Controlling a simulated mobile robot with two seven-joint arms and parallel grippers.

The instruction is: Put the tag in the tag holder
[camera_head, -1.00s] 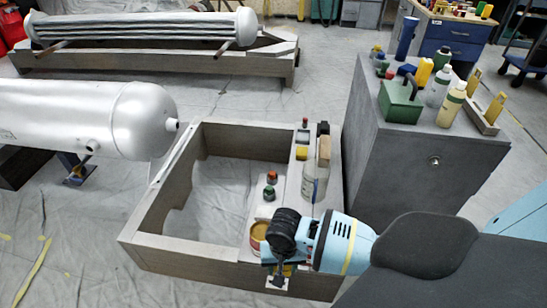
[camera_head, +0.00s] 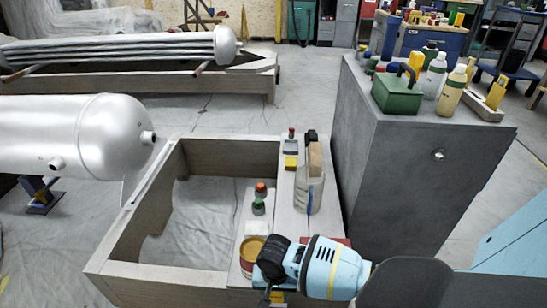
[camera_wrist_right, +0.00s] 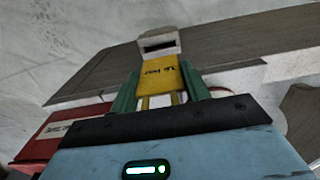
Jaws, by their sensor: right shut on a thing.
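A yellow tag (camera_wrist_right: 162,75) with dark handwriting is held between the green fingers of my right gripper (camera_wrist_right: 160,92) in the right wrist view. The tag holder looks to be the pale piece with a dark slot (camera_wrist_right: 158,42), just beyond the tag's far edge. Whether the tag touches it I cannot tell. In the head view my right gripper (camera_head: 272,290) is at the front of the wooden frame, low in the picture. Its fingertips and the tag are mostly hidden there. My left gripper is not in view.
The wooden frame (camera_head: 130,225) carries a bottle (camera_head: 308,190), a yellow block (camera_head: 290,162) and an open tin (camera_head: 251,250). A grey cabinet (camera_head: 410,165) stands right of it. A white tank (camera_head: 70,130) is at left. A red box (camera_wrist_right: 60,130) shows in the wrist view.

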